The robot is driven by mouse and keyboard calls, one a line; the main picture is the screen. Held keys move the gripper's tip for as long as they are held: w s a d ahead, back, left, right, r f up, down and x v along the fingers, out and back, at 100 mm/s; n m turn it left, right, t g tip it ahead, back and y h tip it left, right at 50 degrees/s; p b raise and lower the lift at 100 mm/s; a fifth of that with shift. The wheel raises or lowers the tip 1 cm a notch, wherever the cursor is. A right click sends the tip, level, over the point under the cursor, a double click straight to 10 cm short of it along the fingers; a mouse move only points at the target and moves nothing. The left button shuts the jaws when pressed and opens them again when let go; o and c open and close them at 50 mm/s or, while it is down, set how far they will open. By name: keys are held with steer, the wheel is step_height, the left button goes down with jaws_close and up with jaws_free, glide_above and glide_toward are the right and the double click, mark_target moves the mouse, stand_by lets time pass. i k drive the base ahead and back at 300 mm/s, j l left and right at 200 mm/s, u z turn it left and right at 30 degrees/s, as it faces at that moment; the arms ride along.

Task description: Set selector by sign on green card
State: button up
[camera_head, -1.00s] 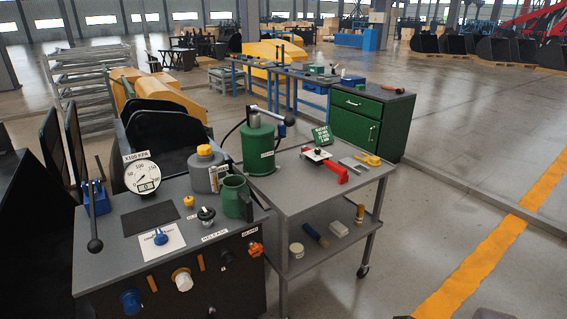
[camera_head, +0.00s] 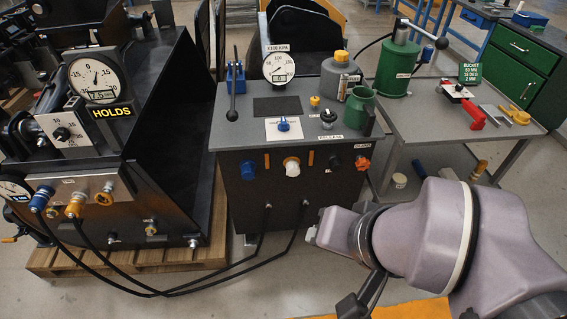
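The green card (camera_head: 470,72) stands on the right-hand cart. Its top line reads BUCKET, with smaller lines in mm and degrees that are hard to read. A blue pointer knob (camera_head: 284,124), which looks like the selector, sits on a white plate (camera_head: 299,134) on top of the grey bench; its markings are too small to read. My lilac arm reaches in from the lower right, in front of the bench and apart from the knob. A dark part at the lower edge may belong to my gripper; no fingers show clearly.
The grey bench (camera_head: 232,130) carries a gauge (camera_head: 281,68), a black lever, a grey jug (camera_head: 341,77) and a green mug (camera_head: 359,107). Blue, white, black and orange fittings line its front. At left, a black bucket on a pallet (camera_head: 65,262) joins black hoses.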

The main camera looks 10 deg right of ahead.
mark_target(282, 126)
steer(key=i+l+z, duration=0.2)
steer(key=i, duration=0.3)
steer(key=i+l+z, duration=0.25)
steer(key=i, duration=0.3)
